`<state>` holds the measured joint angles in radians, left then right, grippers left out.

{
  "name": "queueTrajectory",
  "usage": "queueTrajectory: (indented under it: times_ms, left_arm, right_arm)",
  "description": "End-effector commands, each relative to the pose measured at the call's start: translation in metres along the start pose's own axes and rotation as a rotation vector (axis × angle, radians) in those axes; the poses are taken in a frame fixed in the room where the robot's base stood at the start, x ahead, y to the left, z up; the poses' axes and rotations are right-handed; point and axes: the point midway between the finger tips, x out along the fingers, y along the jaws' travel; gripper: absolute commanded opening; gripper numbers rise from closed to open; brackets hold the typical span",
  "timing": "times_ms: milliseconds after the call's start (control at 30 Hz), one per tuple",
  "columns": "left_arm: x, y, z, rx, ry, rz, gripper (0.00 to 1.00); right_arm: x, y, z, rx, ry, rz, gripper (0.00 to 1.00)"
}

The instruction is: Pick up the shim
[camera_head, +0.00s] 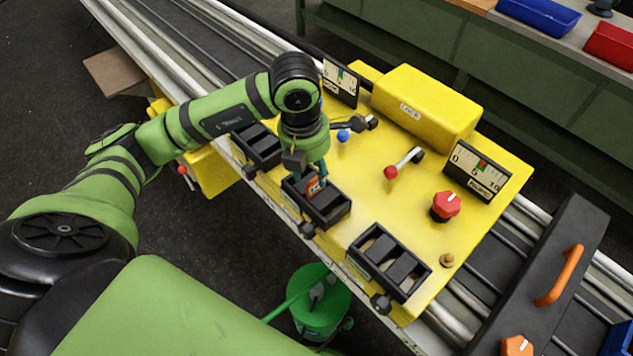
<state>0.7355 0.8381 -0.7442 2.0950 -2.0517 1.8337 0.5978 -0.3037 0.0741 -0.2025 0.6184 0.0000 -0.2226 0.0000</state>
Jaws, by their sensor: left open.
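My left gripper (311,180) points down over the middle black tray (342,212) on the yellow panel. Its fingers are open, and their tips are at or just inside the tray. A small orange-red piece with a pale label (314,187), which looks like the shim, stands at the fingertips in this tray. The fingers partly hide it, and I cannot tell whether they touch it. Dark blocks lie in the same tray. My right gripper is not in view.
Black trays stand on either side, one at upper left (258,138) and one at lower right (428,267). A red-knobbed lever (391,172), a red knob (445,206), a yellow box (425,105) and a gauge (478,171) stand on the panel. A green bucket (320,318) is below.

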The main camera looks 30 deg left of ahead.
Motion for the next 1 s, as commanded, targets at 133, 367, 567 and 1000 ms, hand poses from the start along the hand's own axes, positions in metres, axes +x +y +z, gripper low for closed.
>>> queueTrajectory:
  times_ms: [133, 367, 567, 1000]
  left_arm:
    - [0.019, -0.003, -0.001, 0.000, 0.007, -0.003, 0.44]
    - [0.042, -0.002, 0.001, 0.001, 0.000, -0.003, 0.44]
    - [0.043, -0.002, 0.001, 0.001, 0.000, -0.003, 0.40]
    - [0.042, -0.002, 0.001, 0.001, 0.000, -0.003, 0.00]
  right_arm:
    - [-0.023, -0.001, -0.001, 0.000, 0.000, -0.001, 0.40]
    - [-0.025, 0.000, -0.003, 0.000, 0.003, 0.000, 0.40]
    - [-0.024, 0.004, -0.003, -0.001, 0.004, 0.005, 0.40]
    - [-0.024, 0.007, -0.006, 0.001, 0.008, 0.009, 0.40]
